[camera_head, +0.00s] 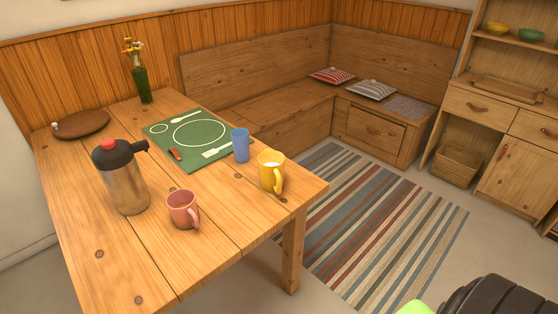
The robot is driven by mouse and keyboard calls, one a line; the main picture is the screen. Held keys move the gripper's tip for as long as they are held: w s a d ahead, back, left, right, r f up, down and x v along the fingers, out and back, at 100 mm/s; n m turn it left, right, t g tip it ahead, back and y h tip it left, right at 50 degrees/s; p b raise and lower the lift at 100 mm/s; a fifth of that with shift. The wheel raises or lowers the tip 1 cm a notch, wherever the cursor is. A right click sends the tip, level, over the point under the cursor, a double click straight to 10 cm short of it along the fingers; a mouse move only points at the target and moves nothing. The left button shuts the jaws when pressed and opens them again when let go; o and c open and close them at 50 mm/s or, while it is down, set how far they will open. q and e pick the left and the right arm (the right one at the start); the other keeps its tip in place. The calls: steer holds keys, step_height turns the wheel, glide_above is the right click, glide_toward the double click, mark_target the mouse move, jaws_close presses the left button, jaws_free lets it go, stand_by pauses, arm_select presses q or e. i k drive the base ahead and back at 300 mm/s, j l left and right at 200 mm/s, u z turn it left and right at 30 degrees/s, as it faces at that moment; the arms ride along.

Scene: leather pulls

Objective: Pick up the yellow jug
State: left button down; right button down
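The yellow jug (271,172) stands upright near the right corner of the wooden table (110,265). It looks like a mug, with a handle at its front right and something white inside at the top. A blue cup (240,145) stands close behind it to the left. Neither of my grippers' fingers can be seen in the head view, and nothing touches the jug.
A pink mug (182,210) and a steel jug with a black top (122,182) stand left of the yellow jug. A green placemat (165,142), brown plate (85,125) and flower vase (143,85) are farther back. A striped rug (365,225) lies right of the table.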

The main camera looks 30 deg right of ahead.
mark_target(271, 163)
steer(key=z, duration=1)
